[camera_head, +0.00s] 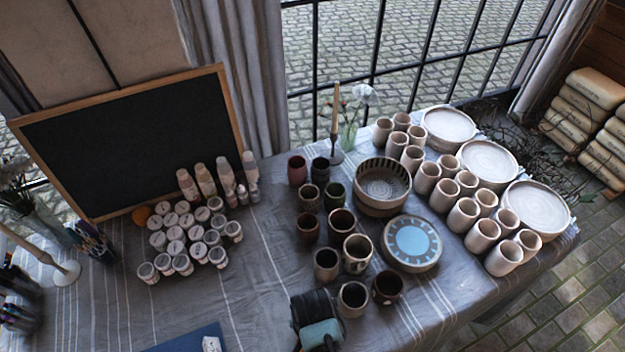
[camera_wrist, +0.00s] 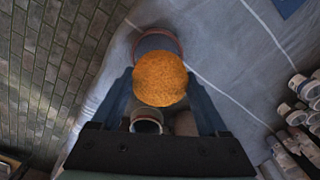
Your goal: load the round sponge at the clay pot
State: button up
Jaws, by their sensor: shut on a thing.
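In the wrist view, an orange, grainy round sponge (camera_wrist: 160,79) is between the two dark fingers of my gripper (camera_wrist: 161,80), which is shut on it. A dark pot with a reddish rim (camera_wrist: 157,43) shows partly behind the sponge; I cannot tell whether they touch, or if it is the clay pot. In the head view, my gripper (camera_head: 314,307) is at the bottom centre, left of a dark-mouthed cup (camera_head: 352,299); the held sponge is hidden there. Several brown and dark clay cups (camera_head: 327,264) stand on the table.
Small lidded jars (camera_head: 178,233) crowd the left, with an orange round thing (camera_head: 141,215) behind them. A blue plate (camera_head: 411,243), a striped bowl (camera_head: 383,187) and pale cups (camera_head: 463,215) stand to the right.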

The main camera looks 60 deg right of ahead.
jog(key=shift+s+d+n, duration=0.3)
notch_tip(320, 180, down, 6)
jog(key=b, duration=0.6)
jog(key=shift+a, duration=0.1)
jog(key=shift+f, duration=0.55)
dwell(2.0)
notch_tip(320, 180, up, 7)
jog(key=p, duration=0.7)
jog(key=shift+r, duration=0.1)
dwell(1.0)
